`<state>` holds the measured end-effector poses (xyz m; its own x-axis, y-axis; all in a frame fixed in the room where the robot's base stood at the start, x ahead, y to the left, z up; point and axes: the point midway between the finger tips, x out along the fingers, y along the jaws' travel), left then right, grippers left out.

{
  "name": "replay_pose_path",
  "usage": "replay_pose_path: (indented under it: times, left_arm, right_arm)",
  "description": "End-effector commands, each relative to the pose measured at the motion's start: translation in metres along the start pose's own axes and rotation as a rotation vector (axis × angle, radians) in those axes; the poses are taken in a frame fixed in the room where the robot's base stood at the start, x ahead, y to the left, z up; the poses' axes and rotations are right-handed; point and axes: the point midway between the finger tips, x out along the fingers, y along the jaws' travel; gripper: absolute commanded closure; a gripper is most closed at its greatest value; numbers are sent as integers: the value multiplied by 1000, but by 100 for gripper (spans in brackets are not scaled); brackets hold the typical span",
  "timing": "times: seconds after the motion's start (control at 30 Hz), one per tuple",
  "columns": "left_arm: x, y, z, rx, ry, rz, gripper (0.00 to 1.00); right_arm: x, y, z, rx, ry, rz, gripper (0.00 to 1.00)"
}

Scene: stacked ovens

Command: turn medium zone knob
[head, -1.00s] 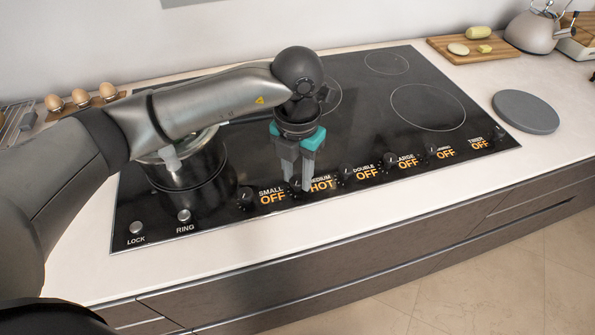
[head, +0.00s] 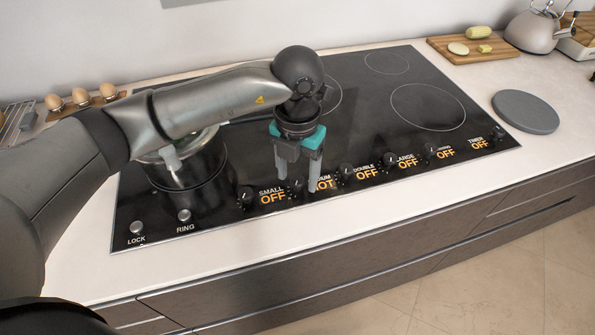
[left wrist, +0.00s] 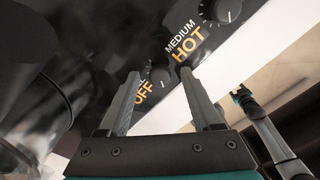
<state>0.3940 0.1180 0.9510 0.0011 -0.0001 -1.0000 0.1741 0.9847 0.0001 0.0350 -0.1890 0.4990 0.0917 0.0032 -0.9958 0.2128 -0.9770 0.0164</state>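The medium zone knob (left wrist: 160,75) is a small black round dial on the cooktop's front strip. Its label (left wrist: 188,43) reads MEDIUM HOT in the left wrist view. My left gripper (head: 298,190) points down at it in the head view, where its fingers partly cover the label. In the left wrist view the fingertips (left wrist: 159,73) are spread, one on each side of the knob. Contact cannot be told. Part of my right arm with a teal-trimmed end (left wrist: 245,97) shows at the right of the left wrist view; its fingers are unclear.
The small zone knob (head: 245,198) is to the left and the double zone knob (head: 346,174) to the right; both labels read OFF. A dark pot (head: 187,175) stands on the cooktop's left. The white counter edge (head: 330,222) in front is clear.

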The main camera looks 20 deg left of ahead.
Motion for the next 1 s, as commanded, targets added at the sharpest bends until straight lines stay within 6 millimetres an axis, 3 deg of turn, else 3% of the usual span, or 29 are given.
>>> replay_pose_path:
  times: [0.23,0.37,0.8,1.0]
  left_arm:
    - [-2,0,0,1,0,0,35]
    - [-16,0,1,0,-4,0,35]
    - [-116,0,1,1,-4,0,35]
    - [-144,0,0,1,-1,0,35]
  right_arm:
    - [0,0,0,0,0,0,35]
    - [-2,0,0,0,0,0,35]
    - [-14,0,-1,0,0,-1,35]
    - [-16,0,-1,0,0,-1,35]
